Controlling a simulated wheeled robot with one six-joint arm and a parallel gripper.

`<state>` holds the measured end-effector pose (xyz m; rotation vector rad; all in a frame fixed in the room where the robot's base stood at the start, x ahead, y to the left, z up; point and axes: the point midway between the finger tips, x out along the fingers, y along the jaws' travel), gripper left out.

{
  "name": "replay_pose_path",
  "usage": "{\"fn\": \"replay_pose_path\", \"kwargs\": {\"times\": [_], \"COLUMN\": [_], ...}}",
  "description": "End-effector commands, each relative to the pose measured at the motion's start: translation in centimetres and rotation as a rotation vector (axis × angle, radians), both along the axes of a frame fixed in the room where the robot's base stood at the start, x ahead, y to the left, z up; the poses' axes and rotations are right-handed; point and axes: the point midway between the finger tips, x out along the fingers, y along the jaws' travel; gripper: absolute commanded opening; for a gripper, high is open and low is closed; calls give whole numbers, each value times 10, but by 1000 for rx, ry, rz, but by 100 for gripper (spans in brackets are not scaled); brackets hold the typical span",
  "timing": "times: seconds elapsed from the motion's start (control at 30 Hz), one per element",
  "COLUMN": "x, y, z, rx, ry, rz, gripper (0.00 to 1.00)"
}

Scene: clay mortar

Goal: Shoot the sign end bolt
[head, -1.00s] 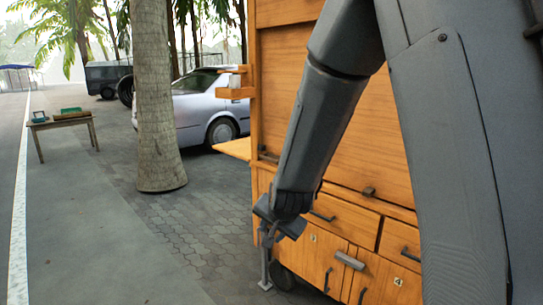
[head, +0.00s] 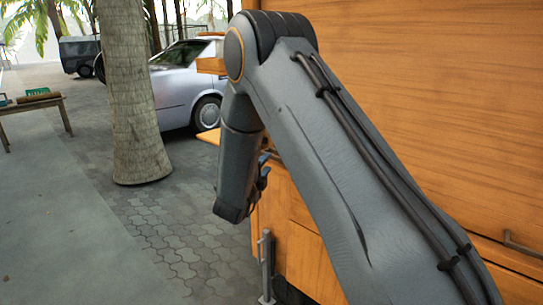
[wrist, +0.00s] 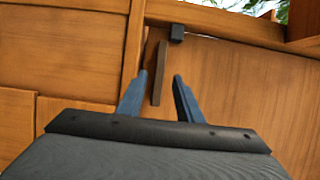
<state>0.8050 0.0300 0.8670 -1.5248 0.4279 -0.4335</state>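In the wrist view a narrow dark brown strip (wrist: 158,73) stands nearly upright on the wooden cart front, in line with the gap between the fingertips. A small dark block (wrist: 177,32) sits just above it, at the frame rail. One of these may be the bolt; I cannot tell which. In the head view my gripper (head: 264,178) hangs by the left end of the orange wooden cart (head: 420,110), mostly hidden by my arm. No contact is visible.
A metal support leg (head: 267,270) stands below. A palm trunk (head: 134,95), a silver car (head: 180,80) and a table (head: 30,104) are left. The paving (head: 165,235) between is clear.

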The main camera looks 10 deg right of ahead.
Motion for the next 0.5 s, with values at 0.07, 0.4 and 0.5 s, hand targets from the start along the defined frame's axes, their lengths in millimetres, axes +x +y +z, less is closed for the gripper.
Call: {"fn": "replay_pose_path", "kwargs": {"times": [0.07, 0.4, 0.5], "x": [10, 50, 55], "y": [-11, -35, -38], "z": [0, 0, 0], "rx": [1, -1, -1], "ry": [1, 3, 3], "rz": [-6, -5, -3], "gripper": [32, 32, 32]}}
